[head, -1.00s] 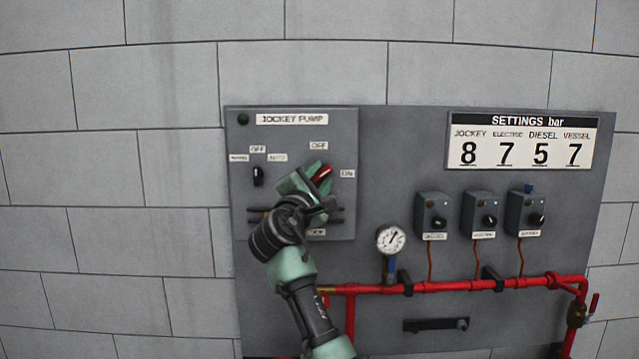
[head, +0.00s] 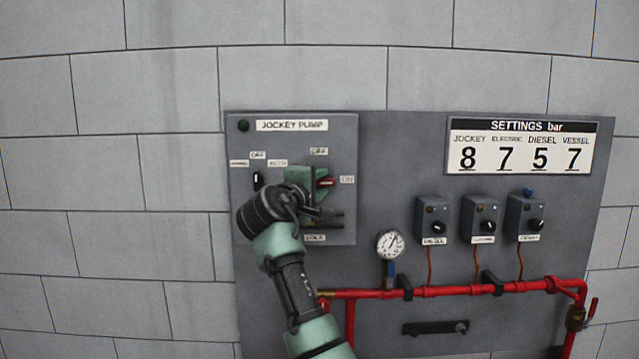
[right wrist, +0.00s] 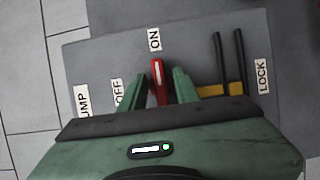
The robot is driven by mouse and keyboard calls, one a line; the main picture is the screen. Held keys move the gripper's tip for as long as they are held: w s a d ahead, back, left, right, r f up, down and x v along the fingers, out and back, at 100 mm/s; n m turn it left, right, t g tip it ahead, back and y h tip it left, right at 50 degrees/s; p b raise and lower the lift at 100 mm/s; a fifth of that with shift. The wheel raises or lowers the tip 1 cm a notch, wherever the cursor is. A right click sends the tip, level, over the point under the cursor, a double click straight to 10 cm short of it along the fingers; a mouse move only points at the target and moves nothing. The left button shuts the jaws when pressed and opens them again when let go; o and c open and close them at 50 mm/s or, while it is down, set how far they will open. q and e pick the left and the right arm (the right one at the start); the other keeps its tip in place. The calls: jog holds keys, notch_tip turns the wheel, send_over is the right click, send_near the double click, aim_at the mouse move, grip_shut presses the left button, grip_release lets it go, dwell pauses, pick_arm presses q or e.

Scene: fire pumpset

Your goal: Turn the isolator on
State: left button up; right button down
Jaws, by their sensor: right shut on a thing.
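The isolator's red handle (head: 327,182) is on the grey jockey pump panel (head: 240,222), with an OFF label (head: 319,151) above it and an ON label (head: 347,180) to its right. The handle lies about level and points at ON. In the right wrist view the red handle (right wrist: 158,82) stands between the two green fingers and points at the ON label (right wrist: 154,39). My right gripper (head: 316,184) is shut on the handle and hides its base; it also shows in the wrist view (right wrist: 158,90). My left gripper is not in view.
A black selector switch (head: 257,180) is left of my gripper. Dark rods with yellow ends (right wrist: 227,70) are beside the handle, near the LOCK label (right wrist: 262,77). A pressure gauge (head: 390,243) and red pipe (head: 450,289) are to the lower right.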

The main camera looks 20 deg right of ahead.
jog(key=shift+f, duration=0.1)
dwell(0.3)
jog(key=c, duration=1.4)
grip_release()
jog(key=shift+c, duration=0.2)
jog(key=shift+a, duration=0.1)
jog(key=b+v, duration=0.3)
jog(key=v, duration=0.4)
jog(key=shift+s+a, duration=0.25)
jog(key=shift+s, duration=0.05)
